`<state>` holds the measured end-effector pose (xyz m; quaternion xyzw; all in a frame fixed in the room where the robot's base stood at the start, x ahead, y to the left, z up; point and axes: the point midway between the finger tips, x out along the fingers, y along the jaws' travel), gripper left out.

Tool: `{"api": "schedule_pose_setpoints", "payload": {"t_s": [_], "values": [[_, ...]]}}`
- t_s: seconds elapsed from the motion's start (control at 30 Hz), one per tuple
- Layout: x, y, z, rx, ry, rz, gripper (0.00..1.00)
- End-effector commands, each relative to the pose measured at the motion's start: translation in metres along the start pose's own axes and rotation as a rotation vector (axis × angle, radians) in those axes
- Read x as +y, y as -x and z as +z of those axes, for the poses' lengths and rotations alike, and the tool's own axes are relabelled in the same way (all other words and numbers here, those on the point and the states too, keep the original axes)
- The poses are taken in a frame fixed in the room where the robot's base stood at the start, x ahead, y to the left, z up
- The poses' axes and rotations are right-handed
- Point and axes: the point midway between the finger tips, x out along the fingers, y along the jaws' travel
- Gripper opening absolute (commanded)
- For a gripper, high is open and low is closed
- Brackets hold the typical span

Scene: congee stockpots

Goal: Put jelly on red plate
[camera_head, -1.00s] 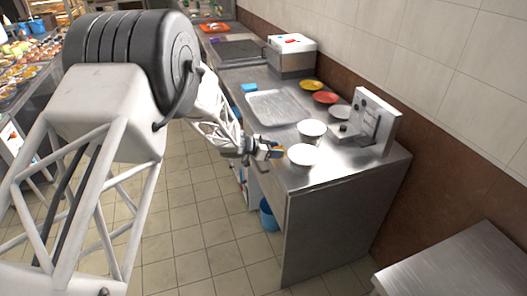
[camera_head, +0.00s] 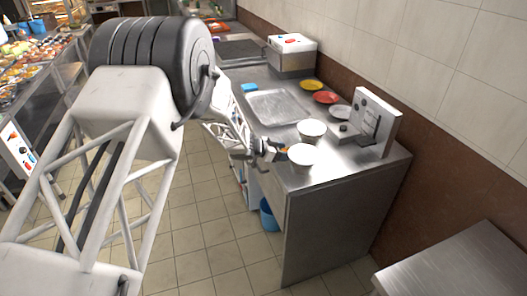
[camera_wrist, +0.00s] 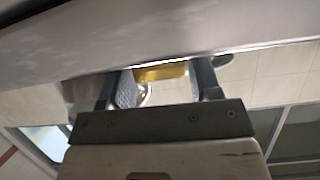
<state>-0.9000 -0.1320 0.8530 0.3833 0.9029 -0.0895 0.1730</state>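The red plate (camera_head: 326,97) lies on the steel counter near the back wall, between a yellow plate and a pale one. My gripper (camera_head: 279,151) is at the counter's left edge, just left of a white bowl and well in front of the red plate. A small orange-yellow piece, which looks like the jelly (camera_head: 284,150), shows at its fingertips. In the wrist view the yellow jelly (camera_wrist: 162,72) sits between the two fingers (camera_wrist: 164,82) and spans the gap, so the gripper looks shut on it. The jelly's far side is hidden by a pale surface.
Two white bowls (camera_head: 301,155) (camera_head: 312,129) stand between my gripper and the plates. A pale plate (camera_head: 341,112) and a white device (camera_head: 374,121) are at the right. A yellow plate (camera_head: 311,85) lies behind the red one. A steel tray (camera_head: 280,107) lies left of the plates.

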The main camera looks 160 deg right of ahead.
Motion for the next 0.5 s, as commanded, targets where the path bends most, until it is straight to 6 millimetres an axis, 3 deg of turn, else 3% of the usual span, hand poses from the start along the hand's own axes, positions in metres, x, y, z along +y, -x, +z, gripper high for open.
{"api": "schedule_pose_setpoints", "payload": {"t_s": [0.5], "values": [[-0.0003, 0.0071, -0.0024, 0.0, 0.0, -0.001, 0.58]]}}
